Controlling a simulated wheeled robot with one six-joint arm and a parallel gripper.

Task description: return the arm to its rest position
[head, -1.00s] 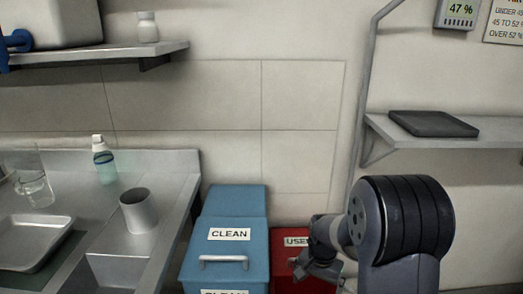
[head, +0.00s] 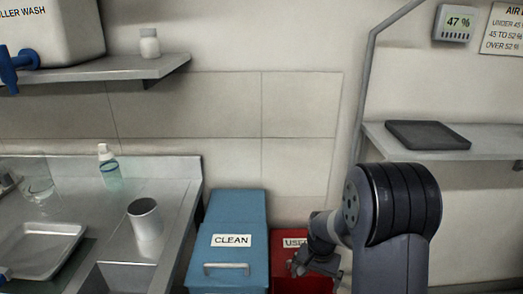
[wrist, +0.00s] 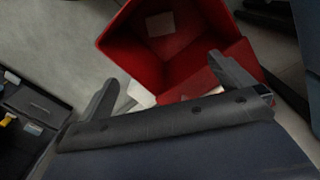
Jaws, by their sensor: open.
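My gripper (head: 314,262) is over the red bin in the head view, at the lower right of the middle. In the wrist view my gripper (wrist: 165,85) shows two dark fingers spread wide apart with nothing between them. My dark arm reaches in from the lower right of the head view, bent at a large ribbed joint. The red bin (head: 290,242), labelled as used, stands below and behind the gripper. In the wrist view the red bin (wrist: 185,65) lies beyond the fingers, with a pale piece inside it.
A blue bin marked CLEAN (head: 232,258) stands left of the red bin. A steel counter (head: 175,180) at left holds a metal cup (head: 145,220), a bottle (head: 109,168) and a tray (head: 40,250).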

